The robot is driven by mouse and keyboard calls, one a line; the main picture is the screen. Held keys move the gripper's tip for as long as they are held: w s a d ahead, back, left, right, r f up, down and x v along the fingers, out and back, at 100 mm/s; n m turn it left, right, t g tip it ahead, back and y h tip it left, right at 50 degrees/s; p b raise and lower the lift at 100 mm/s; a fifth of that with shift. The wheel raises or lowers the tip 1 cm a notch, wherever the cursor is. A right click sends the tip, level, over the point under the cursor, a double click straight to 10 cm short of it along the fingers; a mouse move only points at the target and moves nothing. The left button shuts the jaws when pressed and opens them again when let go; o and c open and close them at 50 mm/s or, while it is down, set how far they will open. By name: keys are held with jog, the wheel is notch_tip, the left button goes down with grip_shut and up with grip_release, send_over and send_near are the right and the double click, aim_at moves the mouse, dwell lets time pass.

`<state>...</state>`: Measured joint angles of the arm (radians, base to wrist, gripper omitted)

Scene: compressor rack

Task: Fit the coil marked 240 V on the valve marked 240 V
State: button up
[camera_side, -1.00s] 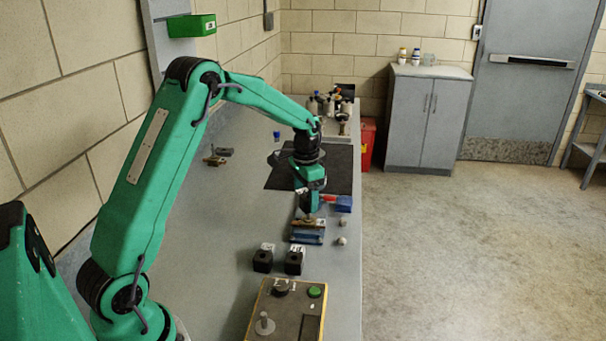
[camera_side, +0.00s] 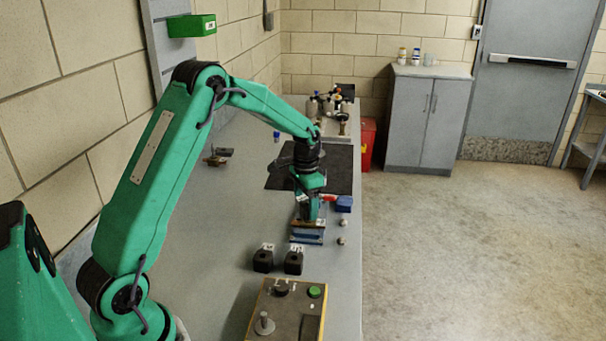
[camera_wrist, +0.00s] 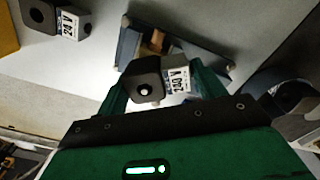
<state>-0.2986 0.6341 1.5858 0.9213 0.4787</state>
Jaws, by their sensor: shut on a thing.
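In the wrist view, a black coil (camera_wrist: 146,88) with a white label that appears to read 240 V sits between the two green fingers of my gripper (camera_wrist: 158,92), which is shut on it. Beyond it lies a blue fixture (camera_wrist: 128,48) with a brass-coloured valve part (camera_wrist: 156,40). In the side view, my gripper (camera_side: 308,217) points down, close over the blue fixture (camera_side: 307,238). The gripper hides the held coil there. I cannot tell whether the coil touches the valve, and no valve marking is legible.
Two more black coils (camera_side: 263,260) (camera_side: 293,262) stand before the fixture; one label (camera_wrist: 70,22) seems to read 24 V. A control box (camera_side: 286,310) is nearest. A blue block (camera_side: 344,204) and two small round pieces (camera_side: 342,240) lie right. A brass part (camera_side: 215,158) lies left.

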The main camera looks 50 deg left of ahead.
jog(key=shift+f, duration=0.35)
dwell(0.3)
jog(key=o, duration=1.3)
jog(key=shift+r, duration=0.1)
jog(key=shift+r, duration=3.35)
jog(key=shift+r, duration=0.1)
